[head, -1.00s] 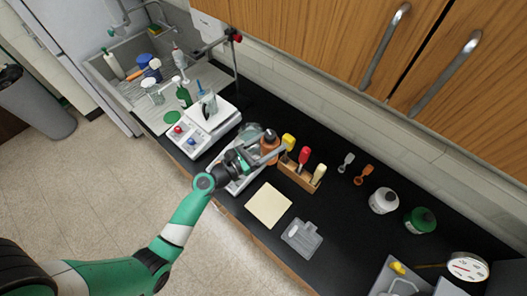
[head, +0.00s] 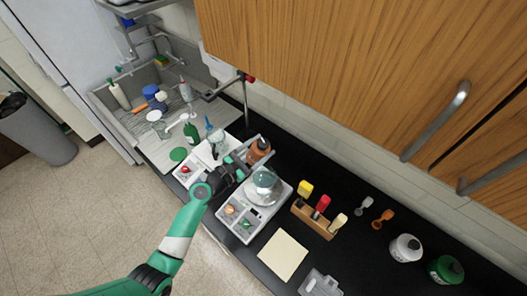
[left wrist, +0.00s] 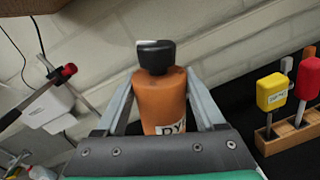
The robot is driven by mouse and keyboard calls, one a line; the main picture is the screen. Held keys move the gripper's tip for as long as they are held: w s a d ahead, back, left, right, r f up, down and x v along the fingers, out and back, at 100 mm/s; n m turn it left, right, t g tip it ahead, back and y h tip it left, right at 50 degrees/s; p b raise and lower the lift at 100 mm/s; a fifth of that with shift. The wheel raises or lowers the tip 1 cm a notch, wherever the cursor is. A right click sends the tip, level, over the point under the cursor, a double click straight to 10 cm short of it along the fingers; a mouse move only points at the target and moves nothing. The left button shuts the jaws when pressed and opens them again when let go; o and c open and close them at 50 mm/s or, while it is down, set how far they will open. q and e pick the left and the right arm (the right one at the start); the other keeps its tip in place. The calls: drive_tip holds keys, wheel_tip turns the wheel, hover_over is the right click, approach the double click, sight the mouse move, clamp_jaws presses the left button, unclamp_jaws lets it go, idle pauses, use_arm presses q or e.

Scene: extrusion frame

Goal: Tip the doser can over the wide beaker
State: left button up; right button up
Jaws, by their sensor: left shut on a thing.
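An orange-brown can (head: 259,150) with a black cap, likely the doser can, is held in my left gripper (head: 252,153). In the left wrist view the can (left wrist: 160,98) stands between the two grey fingers (left wrist: 160,112), cap up, with a partly hidden label starting "DY". A clear rounded glass vessel, likely the wide beaker (head: 266,181), sits on a white device with knobs (head: 247,224). The can is behind and slightly left of this beaker in the head view, apart from it. My right gripper is not in view.
Another white device (head: 186,175) with glassware stands to the left, beside the sink (head: 130,90). A wooden rack (head: 315,220) with yellow, red and cream-handled tools stands right of the beaker. A clamp stand (head: 246,105) is near the wall behind.

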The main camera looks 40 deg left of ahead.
sight(248, 159)
use_arm(q)
drive_tip(key=a+f+m+b, duration=0.1)
drive_tip(key=f+m+b, duration=0.1)
drive_tip(key=m+b, duration=0.1)
drive_tip(key=a+f+m+b, duration=0.1)
drive_tip(key=f+m+b, duration=0.1)
drive_tip(key=m+b, duration=0.1)
drive_tip(key=a+f+m+y+b, duration=0.1)
drive_tip(key=m+b, duration=0.2)
drive_tip(key=b, duration=0.1)
drive_tip(key=shift+s+f, duration=0.1)
drive_tip(key=shift+f, duration=0.3)
wheel_tip(248, 159, down, 3)
drive_tip(key=m+b, duration=0.4)
drive_tip(key=m, duration=0.1)
drive_tip(key=shift+a+f+b, duration=0.1)
drive_tip(key=shift+a+b, duration=0.05)
drive_tip(key=shift+b, duration=0.25)
drive_tip(key=shift+f+m+b, duration=0.1)
drive_tip(key=shift+m+b, duration=0.2)
drive_tip(key=shift+m, duration=0.4)
drive_tip(key=m, duration=0.2)
drive_tip(key=shift+d+m+y+b, duration=0.25)
drive_tip(key=shift+m+y+b, duration=0.05)
drive_tip(key=shift+y+b, duration=0.1)
